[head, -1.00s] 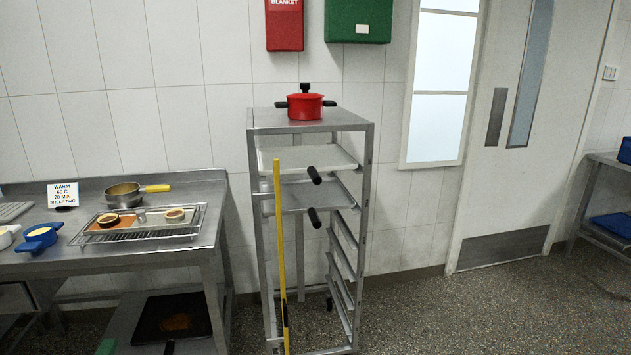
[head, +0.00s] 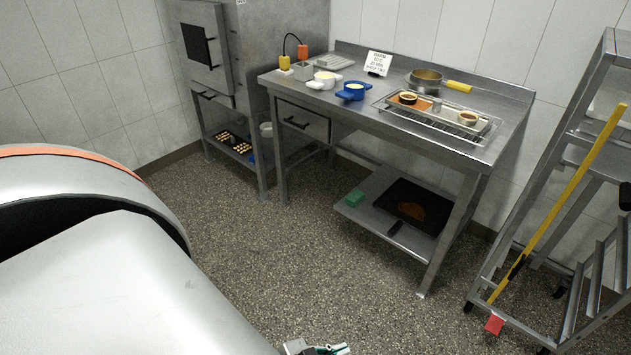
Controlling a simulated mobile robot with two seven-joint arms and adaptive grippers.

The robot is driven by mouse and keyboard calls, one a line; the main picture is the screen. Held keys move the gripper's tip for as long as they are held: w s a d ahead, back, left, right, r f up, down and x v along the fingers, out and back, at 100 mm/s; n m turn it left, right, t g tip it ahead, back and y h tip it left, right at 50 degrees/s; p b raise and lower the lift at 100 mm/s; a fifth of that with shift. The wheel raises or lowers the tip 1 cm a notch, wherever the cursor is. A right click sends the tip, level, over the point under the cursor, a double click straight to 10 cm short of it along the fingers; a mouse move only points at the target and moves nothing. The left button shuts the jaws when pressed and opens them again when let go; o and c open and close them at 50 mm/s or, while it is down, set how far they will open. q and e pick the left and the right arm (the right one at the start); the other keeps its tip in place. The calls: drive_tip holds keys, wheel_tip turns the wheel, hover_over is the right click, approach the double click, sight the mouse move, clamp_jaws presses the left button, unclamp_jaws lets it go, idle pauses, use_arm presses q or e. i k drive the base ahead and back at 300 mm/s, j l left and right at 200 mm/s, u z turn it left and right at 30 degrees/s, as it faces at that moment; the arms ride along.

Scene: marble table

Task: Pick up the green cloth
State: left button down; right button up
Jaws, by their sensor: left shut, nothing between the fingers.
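A small green block-like item (head: 355,197), perhaps the folded green cloth, lies at the left end of the steel table's lower shelf (head: 380,222). It sits beside a dark tray with a brown stain (head: 413,203). My left gripper (head: 318,349) shows only in part at the bottom edge of the view, shut and empty. It is well in front of the shelf and apart from the green item. My right gripper is not in view.
The steel table (head: 440,137) holds a wire rack with small bowls, a pan (head: 426,79), a blue pot (head: 353,91) and a white pot. A steel oven (head: 235,60) stands left. A rack trolley with a yellow pole (head: 575,185) stands right. Speckled floor is free between.

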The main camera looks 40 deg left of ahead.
sight(356, 197)
drive_tip(key=u, duration=1.05)
